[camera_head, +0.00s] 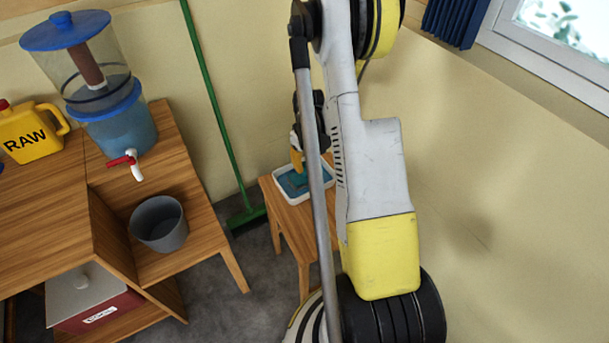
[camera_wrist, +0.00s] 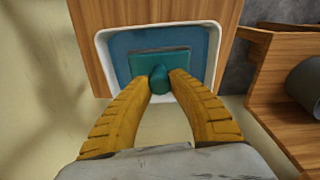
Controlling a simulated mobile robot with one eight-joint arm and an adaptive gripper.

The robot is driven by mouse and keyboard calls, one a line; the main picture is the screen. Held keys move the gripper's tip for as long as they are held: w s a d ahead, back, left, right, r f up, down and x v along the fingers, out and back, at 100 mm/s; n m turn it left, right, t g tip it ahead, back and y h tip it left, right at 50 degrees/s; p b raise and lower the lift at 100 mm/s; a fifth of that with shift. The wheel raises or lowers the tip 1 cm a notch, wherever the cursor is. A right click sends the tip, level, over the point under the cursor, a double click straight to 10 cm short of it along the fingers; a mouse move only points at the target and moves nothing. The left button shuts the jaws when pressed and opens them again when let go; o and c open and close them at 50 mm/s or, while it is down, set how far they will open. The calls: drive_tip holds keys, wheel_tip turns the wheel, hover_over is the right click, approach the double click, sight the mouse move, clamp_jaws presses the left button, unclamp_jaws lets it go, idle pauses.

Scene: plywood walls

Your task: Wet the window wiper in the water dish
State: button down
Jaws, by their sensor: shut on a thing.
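The water dish (camera_head: 279,188) is a white rectangular tray with blue water, on a small wooden stool. It also shows in the wrist view (camera_wrist: 216,45). My gripper (camera_wrist: 160,80) has yellow fingers shut on the teal handle of the window wiper (camera_wrist: 158,62). The wiper's teal head lies over the blue water inside the dish rim; I cannot tell how deep it sits. In the head view my gripper (camera_head: 297,160) is at the dish, partly hidden by my arm, and a bit of the teal wiper shows below it.
The wooden stool (camera_head: 296,218) stands by the wall. A green broom (camera_head: 222,115) leans left of it. A wooden shelf unit at left holds a water dispenser (camera_head: 115,120), a yellow RAW jug (camera_head: 35,135) and a grey bucket (camera_head: 160,225). A window (camera_head: 570,40) is at upper right.

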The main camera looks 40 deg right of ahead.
drive_tip(key=shift+r+p, duration=2.15)
drive_tip(key=shift+r, duration=1.7)
drive_tip(key=shift+r, duration=0.1)
wheel_tip(320, 180, up, 4)
drive_tip(key=shift+f+p, duration=0.15)
drive_tip(key=shift+p, duration=1)
